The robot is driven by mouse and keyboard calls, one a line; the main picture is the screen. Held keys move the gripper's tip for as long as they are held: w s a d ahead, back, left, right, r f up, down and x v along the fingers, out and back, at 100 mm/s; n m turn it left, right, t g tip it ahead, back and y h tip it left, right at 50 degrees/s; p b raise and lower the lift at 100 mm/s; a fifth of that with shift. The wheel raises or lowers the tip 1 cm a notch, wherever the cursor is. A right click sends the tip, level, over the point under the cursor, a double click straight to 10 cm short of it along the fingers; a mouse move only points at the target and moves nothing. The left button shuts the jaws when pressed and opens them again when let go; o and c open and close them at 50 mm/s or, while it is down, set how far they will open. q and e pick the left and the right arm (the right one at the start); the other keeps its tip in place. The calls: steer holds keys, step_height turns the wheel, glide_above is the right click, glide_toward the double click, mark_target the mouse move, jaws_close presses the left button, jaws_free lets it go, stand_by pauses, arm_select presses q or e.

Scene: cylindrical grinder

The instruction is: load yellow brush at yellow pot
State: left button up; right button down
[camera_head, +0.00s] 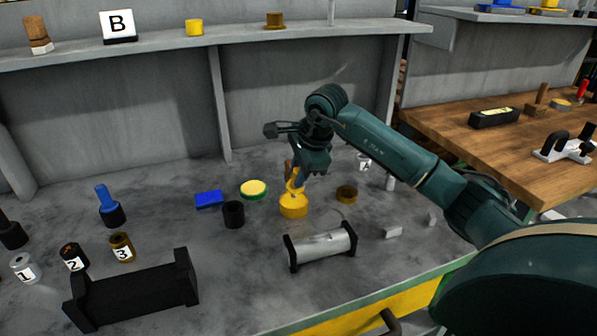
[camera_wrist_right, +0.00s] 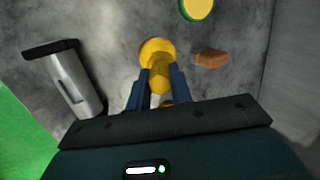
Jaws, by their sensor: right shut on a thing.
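The yellow pot (camera_head: 293,208) stands on the grey bench near the middle, and its round yellow shape shows in the right wrist view (camera_wrist_right: 154,48). My right gripper (camera_head: 300,176) is directly above the pot, pointing down. It is shut on the yellow brush (camera_head: 294,187), whose yellow body shows between the fingers in the right wrist view (camera_wrist_right: 159,77). The brush's lower end meets the pot in the picture; I cannot tell how far it is inside. My left gripper is not in view.
A grey cylinder (camera_head: 321,246) in black end holders lies in front of the pot. A black cradle (camera_head: 135,292) and numbered cups are at left.

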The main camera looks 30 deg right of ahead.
steer(key=shift+f+b, duration=0.4)
steer(key=shift+f, duration=0.2)
stand_by(1.4)
steer(key=shift+r+p, duration=2.65)
steer(key=shift+r, duration=0.95)
